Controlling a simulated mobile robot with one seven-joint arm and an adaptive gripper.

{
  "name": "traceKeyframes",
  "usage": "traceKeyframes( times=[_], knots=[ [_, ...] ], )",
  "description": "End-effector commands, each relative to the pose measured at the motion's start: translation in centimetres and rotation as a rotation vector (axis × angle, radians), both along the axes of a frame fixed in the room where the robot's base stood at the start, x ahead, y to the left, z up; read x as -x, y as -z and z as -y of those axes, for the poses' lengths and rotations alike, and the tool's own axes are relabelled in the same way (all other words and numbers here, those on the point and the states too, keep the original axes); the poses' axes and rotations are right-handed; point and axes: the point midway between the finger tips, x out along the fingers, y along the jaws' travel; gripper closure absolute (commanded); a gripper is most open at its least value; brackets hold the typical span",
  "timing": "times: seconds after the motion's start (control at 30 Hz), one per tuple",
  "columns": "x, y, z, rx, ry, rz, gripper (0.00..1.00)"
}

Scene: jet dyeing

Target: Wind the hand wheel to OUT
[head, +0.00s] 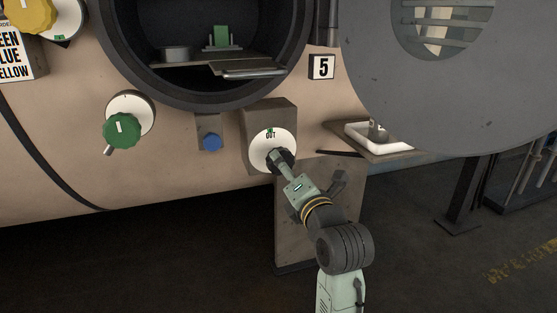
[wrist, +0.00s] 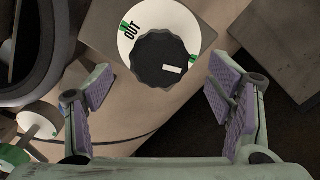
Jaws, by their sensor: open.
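The hand wheel is a black scalloped knob (wrist: 162,60) on a white round dial plate (wrist: 183,18), marked OUT in the wrist view. A white bar on the knob sits at its lower right, near a green mark on the plate's right edge; OUT is at the plate's upper left. In the head view the plate (head: 258,150) shows on a box below the round opening, and my gripper partly hides the knob. My gripper (head: 281,158) is open in front of it. In the wrist view, the open gripper's (wrist: 160,90) purple pads stand apart to either side, below the knob, not touching it.
A green knob (head: 121,131) and a blue button (head: 211,142) are to the left. The round opening (head: 205,40) holds a shelf with a green block. A large grey door (head: 460,110) and a shelf with a white tray (head: 374,136) are at right.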

Motion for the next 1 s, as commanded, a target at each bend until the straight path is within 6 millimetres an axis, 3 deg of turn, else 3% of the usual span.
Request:
traceKeyframes(
  times=[0.2,0.4,0.7,1.0],
  knots=[
    [-3.6,-0.1,-1.2,-0.001,-0.001,-0.001,0.25],
    [-5.3,0.0,-1.8,-0.001,0.0,0.0,0.25],
    [-5.5,0.0,-1.8,-0.001,0.001,0.0,0.25],
    [-5.4,0.0,-1.8,-0.001,0.0,0.001,0.45]
  ],
)
